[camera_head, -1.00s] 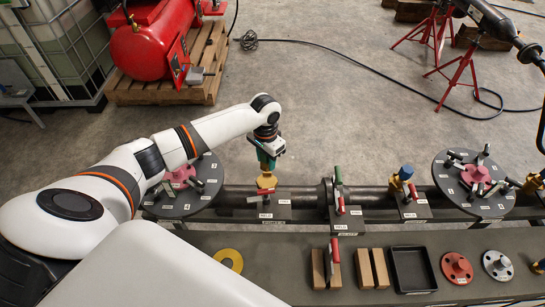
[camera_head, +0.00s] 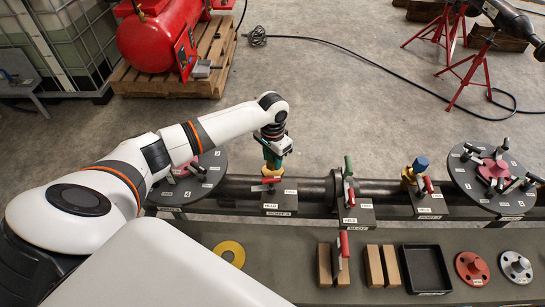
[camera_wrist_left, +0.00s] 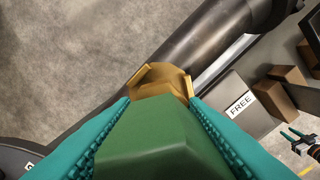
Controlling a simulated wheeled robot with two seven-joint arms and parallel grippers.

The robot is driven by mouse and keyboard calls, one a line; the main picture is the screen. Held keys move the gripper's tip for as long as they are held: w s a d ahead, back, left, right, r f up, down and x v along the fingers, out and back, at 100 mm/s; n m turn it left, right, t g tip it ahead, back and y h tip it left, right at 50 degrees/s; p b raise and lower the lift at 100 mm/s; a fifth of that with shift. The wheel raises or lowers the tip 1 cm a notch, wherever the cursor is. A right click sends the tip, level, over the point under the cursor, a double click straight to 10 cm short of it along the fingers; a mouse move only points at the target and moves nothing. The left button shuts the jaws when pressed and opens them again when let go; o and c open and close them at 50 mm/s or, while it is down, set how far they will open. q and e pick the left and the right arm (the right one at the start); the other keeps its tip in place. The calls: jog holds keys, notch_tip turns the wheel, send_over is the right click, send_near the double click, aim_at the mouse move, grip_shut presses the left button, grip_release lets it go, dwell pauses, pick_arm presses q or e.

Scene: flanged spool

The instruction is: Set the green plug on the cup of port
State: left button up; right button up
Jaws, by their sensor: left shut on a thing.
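My left gripper (camera_head: 272,160) is shut on the green plug (camera_wrist_left: 150,145), which fills the lower middle of the left wrist view between the teal fingers. The yellow cup (camera_wrist_left: 160,77) of the port shows just beyond the plug; it also shows directly under the gripper in the head view (camera_head: 271,172). The plug overlaps the cup in both views, and I cannot tell whether they touch. The fingers hide part of the plug. My right gripper (camera_wrist_left: 292,138) shows small at the right edge of the left wrist view, its teal fingers apart and empty.
The port stands on a dark pipe (camera_head: 232,185) with a red-handled valve beside it. A blue-topped yellow fitting (camera_head: 420,164) stands farther right. A bench holds a yellow ring (camera_head: 240,253), wooden blocks (camera_head: 374,265), a black tray (camera_head: 445,268) and red and grey flanges.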

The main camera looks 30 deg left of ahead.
pick_arm(q)
jog(key=shift+f, duration=0.1)
jog(key=shift+f+b, duration=0.45)
jog(key=shift+f, duration=0.7)
jog(key=o, duration=1.2)
jog(key=shift+s, duration=0.1)
notch_tip(320, 180, up, 12)
jog(key=shift+b, duration=1.05)
